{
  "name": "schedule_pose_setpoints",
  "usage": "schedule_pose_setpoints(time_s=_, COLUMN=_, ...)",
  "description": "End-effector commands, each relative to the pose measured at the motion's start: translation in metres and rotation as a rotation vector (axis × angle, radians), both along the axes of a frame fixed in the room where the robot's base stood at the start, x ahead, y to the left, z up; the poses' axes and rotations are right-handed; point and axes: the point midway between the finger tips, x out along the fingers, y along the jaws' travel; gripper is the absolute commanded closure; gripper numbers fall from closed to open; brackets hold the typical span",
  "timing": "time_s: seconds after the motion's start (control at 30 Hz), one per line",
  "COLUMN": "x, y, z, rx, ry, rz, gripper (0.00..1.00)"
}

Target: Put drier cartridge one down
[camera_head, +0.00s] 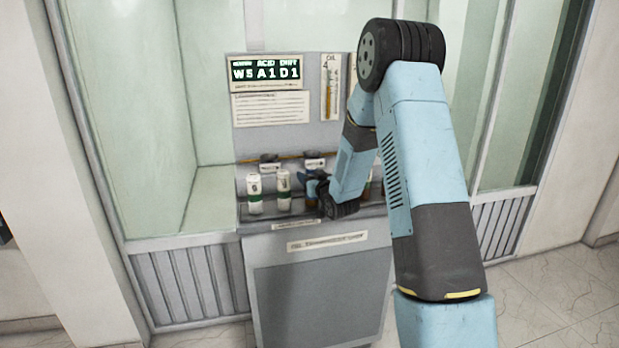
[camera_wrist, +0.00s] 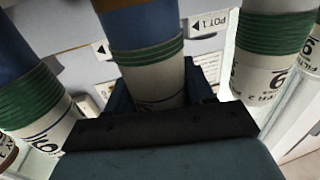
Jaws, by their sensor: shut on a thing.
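My gripper (camera_head: 318,188) is low over the shelf of the grey cabinet, right of the white canisters. In the wrist view it is shut on a drier cartridge (camera_wrist: 150,58) with a blue upper part, green band and white lower part. The cartridge's number cannot be read. In the head view my gripper and wrist largely hide it. I cannot tell whether its base touches the shelf. A similar blue, green and white cartridge (camera_wrist: 32,95) stands at the left of the wrist view.
Two white canisters with green bands, the left one (camera_head: 254,193) and the right one (camera_head: 283,190), stand on the shelf (camera_head: 262,213). A canister marked FILTER 2 (camera_wrist: 268,60) is close at the wrist view's right. Two dark pots (camera_head: 268,161) (camera_head: 314,160) are behind; a sign (camera_head: 265,71) stands above.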

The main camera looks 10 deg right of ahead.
Motion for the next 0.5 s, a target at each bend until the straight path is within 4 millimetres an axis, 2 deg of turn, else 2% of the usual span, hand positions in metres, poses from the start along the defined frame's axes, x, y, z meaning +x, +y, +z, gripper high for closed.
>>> schedule_pose_setpoints(time_s=0.2, x=0.0001, y=-0.0003, z=-0.0011, rx=0.000, ry=0.000, rz=0.000, gripper=0.92)
schedule_pose_setpoints(time_s=0.23, x=0.0000, y=-0.0004, z=-0.0013, rx=0.000, ry=0.000, rz=0.000, gripper=0.46)
schedule_pose_setpoints(time_s=0.5, x=-0.0001, y=-0.0007, z=-0.0011, rx=0.000, ry=0.000, rz=-0.001, gripper=0.22)
